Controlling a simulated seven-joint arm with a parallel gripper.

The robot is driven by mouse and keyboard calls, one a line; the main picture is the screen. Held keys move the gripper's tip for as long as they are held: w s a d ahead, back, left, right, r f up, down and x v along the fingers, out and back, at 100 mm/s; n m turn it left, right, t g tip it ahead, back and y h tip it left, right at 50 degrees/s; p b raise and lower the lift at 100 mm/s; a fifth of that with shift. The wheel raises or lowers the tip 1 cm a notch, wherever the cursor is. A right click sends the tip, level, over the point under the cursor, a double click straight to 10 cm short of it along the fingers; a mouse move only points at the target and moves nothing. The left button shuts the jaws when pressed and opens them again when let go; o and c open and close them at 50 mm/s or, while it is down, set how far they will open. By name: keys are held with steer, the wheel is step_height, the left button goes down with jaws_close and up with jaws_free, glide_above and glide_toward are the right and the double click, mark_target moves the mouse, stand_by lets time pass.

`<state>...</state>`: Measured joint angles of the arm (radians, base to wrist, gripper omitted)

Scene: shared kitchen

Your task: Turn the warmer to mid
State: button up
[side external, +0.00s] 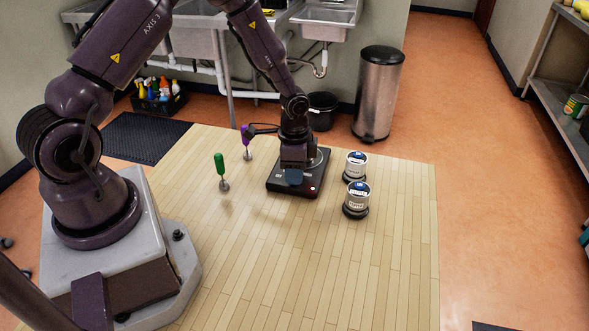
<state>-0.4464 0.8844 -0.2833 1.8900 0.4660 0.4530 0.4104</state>
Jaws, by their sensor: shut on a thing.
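The warmer (279,187) is a low dark box on the wooden table, with a small red light lit near its front right corner. A round plate shows on its top, partly behind my gripper. My gripper (293,176) points down over the front of the warmer, with its fingers low at the control panel. It is shut on what looks like the warmer's knob, which the fingers and wrist mostly hide. The setting that the knob points to cannot be read from here.
The front and right of the table (330,270) are clear.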

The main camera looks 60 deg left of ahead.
mark_target(284, 182)
steer(key=o, duration=0.9)
steer(key=shift+o, duration=0.2)
step_height(284, 182, up, 13)
steer(key=shift+a, duration=0.15)
steer(key=shift+w, duration=0.1)
steer(key=s+d+r+n+t, duration=0.3)
steer(key=s+d+r, duration=0.1)
steer(key=s+r, duration=0.5)
steer(key=s+d+r+n+t, duration=0.2)
steer(key=s+d+r+n, duration=0.1)
steer(key=s+r, duration=0.6)
steer(key=shift+d+r+n+t, duration=0.3)
steer(key=shift+d+r+t, duration=0.15)
steer(key=shift+r, duration=0.2)
